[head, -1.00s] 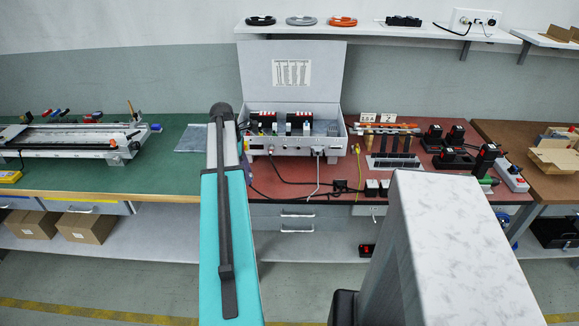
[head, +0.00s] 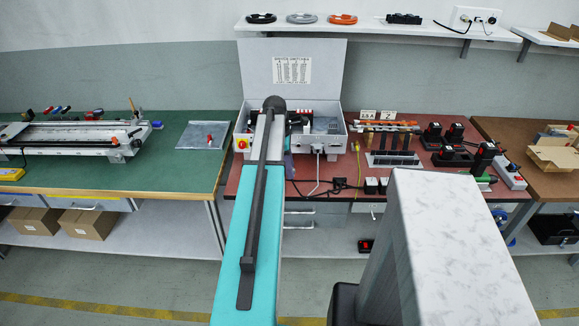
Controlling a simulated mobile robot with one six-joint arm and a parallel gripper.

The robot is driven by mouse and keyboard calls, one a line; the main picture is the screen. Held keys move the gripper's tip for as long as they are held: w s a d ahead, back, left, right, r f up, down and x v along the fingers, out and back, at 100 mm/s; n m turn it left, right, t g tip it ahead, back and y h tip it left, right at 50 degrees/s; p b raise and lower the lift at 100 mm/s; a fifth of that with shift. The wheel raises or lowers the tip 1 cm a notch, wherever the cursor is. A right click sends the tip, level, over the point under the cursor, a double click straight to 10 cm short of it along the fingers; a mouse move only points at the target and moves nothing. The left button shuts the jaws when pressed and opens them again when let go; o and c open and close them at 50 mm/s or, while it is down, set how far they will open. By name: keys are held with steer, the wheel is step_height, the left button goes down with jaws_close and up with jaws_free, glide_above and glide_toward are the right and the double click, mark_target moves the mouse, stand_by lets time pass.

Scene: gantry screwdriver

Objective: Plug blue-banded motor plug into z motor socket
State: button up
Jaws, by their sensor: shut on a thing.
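The open grey control box (head: 335,142) stands on the red-brown mat with its lid raised. My arm reaches up to it and covers the left-middle of its front and interior. My gripper is hidden behind my arm, so what it holds does not show. A plug with a grey cable (head: 318,149) sits at the box's front, right of my arm. I cannot make out the blue-banded motor plug or the z motor socket. A red-and-yellow switch (head: 241,143) is at the box's left front.
Black cables and a yellow cable (head: 358,165) lie in front of the box. A rack of dark strips (head: 393,158) and several black-and-red blocks (head: 453,157) stand to the right.

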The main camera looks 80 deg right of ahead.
steer(key=shift+f, duration=0.15)
steer(key=shift+f+b, duration=2.1)
steer(key=shift+f, duration=0.6)
steer(key=o, duration=1.5)
steer(key=shift+c, duration=0.2)
step_height(320, 180, up, 14)
steer(key=w+b, duration=0.1)
steer(key=w, duration=0.1)
steer(key=shift+w+a+f, duration=0.15)
steer(key=shift+w+f, duration=0.1)
steer(key=shift+w, duration=0.1)
